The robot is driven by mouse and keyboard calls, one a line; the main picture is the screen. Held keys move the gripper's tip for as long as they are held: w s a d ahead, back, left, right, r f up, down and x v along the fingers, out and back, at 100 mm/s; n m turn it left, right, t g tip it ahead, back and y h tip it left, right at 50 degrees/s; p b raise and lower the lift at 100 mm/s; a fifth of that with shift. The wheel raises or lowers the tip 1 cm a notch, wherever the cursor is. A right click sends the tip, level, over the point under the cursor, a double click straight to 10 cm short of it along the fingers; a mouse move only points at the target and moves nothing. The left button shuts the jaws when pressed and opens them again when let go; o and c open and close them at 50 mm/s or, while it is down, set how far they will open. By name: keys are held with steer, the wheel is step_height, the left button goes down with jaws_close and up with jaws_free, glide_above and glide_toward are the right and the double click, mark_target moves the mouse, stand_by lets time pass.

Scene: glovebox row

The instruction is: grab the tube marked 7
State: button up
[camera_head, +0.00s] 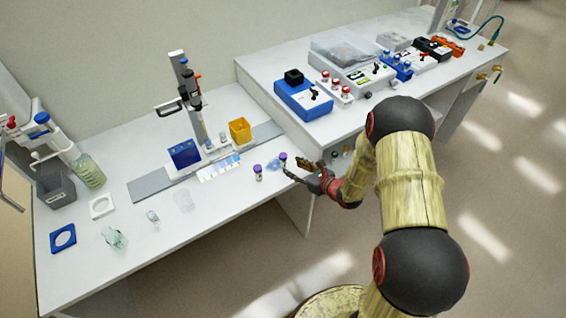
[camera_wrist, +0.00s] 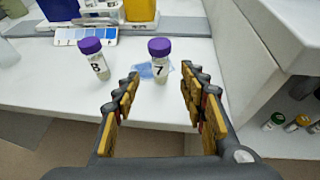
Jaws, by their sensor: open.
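The tube marked 7 (camera_wrist: 160,62) stands upright on the white bench, with a purple cap and a black 7 facing the wrist camera. In the head view its purple cap (camera_head: 283,157) shows just beyond my gripper. A like purple-capped tube (camera_wrist: 92,60), its mark reading like an 8, stands to its left; it also shows in the head view (camera_head: 258,173). My gripper (camera_wrist: 160,88) is open and empty. Its fingers point at the tube marked 7, which is beyond the fingertips, in line with the gap and not touched.
A blue patch (camera_wrist: 143,71) lies on the bench by the tube marked 7. A colour chart (camera_head: 219,168), a blue rack (camera_head: 184,153) and a yellow container (camera_head: 240,130) stand behind. The raised bench (camera_head: 262,92) borders the right. The bench's front edge is near.

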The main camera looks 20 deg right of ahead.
mark_target(285, 163)
steer(key=b+x, duration=0.2)
steer(key=x, duration=0.5)
steer(key=shift+w+f, duration=0.2)
steer(key=shift+w, duration=0.1)
jaws_close()
stand_by(0.4)
steer(key=shift+r, duration=0.1)
